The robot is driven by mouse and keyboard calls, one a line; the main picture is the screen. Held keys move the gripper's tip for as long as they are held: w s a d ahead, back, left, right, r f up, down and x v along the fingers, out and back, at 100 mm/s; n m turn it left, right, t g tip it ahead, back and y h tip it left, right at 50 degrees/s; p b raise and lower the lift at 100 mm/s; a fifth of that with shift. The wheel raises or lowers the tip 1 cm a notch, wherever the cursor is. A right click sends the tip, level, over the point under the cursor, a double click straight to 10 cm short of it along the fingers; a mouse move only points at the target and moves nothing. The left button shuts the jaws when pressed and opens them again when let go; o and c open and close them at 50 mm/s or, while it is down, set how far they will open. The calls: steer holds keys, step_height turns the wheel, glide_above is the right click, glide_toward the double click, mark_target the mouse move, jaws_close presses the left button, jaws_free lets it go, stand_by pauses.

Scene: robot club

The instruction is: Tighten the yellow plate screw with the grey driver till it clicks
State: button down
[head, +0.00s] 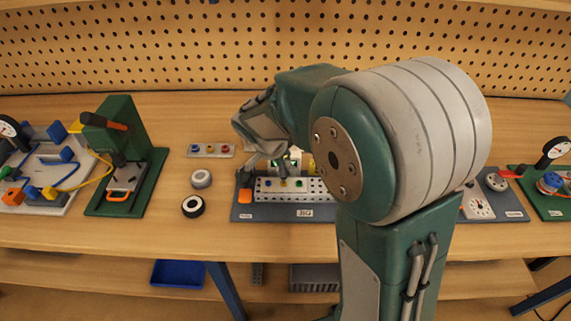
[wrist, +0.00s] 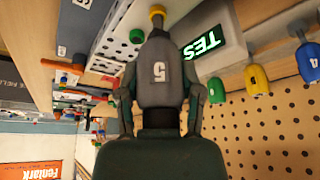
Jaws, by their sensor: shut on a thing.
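My gripper (wrist: 160,105) is shut on the grey driver (wrist: 158,75), marked 5, in the wrist view. The driver's narrow shaft ends at a yellow round head (wrist: 157,12), which looks like the yellow plate screw; I cannot tell whether the tip is seated in it. My arm covers the plate's right side.
A box with a lit green sign (wrist: 203,46) stands close to the driver. A small tray of screws (head: 221,154), a white ring (head: 201,179) and a black-white wheel (head: 193,206) lie left on the bench.

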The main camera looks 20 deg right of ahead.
steer(key=c, duration=1.1)
jaws_free()
steer(key=shift+c, duration=1.3)
steer(key=shift+r, duration=3.5)
